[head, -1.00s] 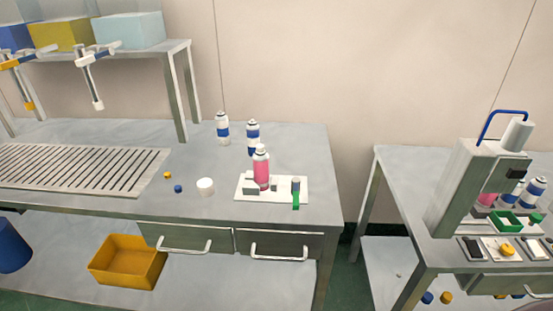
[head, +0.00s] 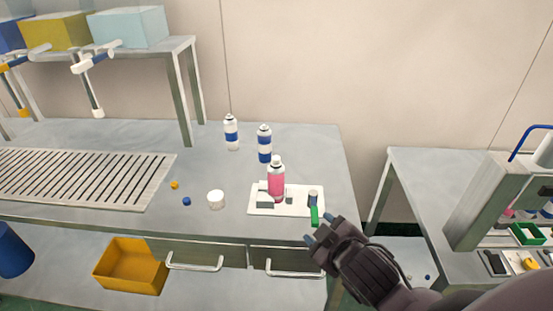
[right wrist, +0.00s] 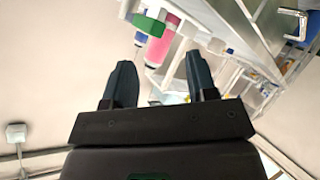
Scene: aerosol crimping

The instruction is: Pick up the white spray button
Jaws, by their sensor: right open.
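A white round piece (head: 216,199) stands on the left bench, to the right of a small blue piece (head: 186,201) and a small yellow piece (head: 175,184). It is bigger than these two, and I cannot tell whether it is a cap or the spray button. A white end (head: 98,112) also hangs below the light blue bin. My right gripper (head: 319,232) is open and empty at the bench's front edge, right of the white piece. Its two fingers (right wrist: 158,75) show apart in the right wrist view. My left gripper is out of view.
A white fixture plate (head: 268,209) holds a pink can (head: 276,181) and a green part (head: 314,215) close to my right gripper. Two white-and-blue cans (head: 231,133) (head: 265,144) stand behind. A slatted rack (head: 80,178) lies at left. A gap separates the right bench (head: 415,180).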

